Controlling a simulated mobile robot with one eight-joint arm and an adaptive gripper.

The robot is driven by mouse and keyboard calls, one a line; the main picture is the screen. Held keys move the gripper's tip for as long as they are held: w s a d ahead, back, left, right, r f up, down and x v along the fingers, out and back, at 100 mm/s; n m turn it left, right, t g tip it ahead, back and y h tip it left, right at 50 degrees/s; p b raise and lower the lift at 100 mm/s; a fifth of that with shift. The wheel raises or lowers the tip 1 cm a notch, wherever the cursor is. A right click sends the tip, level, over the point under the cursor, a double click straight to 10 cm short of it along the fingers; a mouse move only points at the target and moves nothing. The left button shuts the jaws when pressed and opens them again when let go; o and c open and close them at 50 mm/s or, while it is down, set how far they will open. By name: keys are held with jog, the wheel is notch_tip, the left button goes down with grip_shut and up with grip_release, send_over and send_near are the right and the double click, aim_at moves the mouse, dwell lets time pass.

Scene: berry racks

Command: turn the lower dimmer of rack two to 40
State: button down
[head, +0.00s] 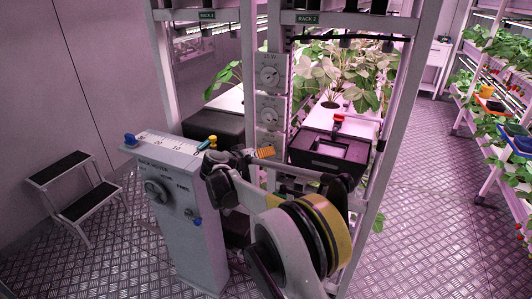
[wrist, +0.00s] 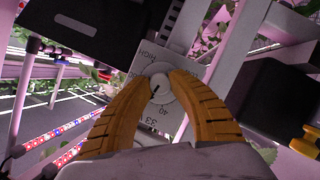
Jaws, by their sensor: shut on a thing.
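In the wrist view, the two orange fingers of my gripper (wrist: 161,90) are closed around a round white knob (wrist: 160,85), one on each side. In the head view, my gripper (head: 266,152) is at the rack 2 post, below an upper dial (head: 268,75) and another dial (head: 268,114). The held knob is not visible there.
A grey pedestal (head: 190,240) with a scale and knob stands left of my arm. A black box (head: 310,153) with a red part is close right of the gripper. A step stool (head: 75,195) stands at the left. Plants (head: 345,72) fill the rack behind.

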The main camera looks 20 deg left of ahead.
jog(key=shift+f+n+t+h+b, duration=0.1)
jog(key=shift+n+t+h+b, duration=0.2)
jog(key=shift+n+h, duration=0.75)
jog(key=shift+n+t+h+b, duration=0.15)
jog(key=shift+n+t+h, duration=0.25)
jog(key=shift+n, duration=1.25)
jog(key=c, duration=1.2)
grip_release()
jog(key=shift+o, duration=0.2)
jog(key=v, duration=1.2)
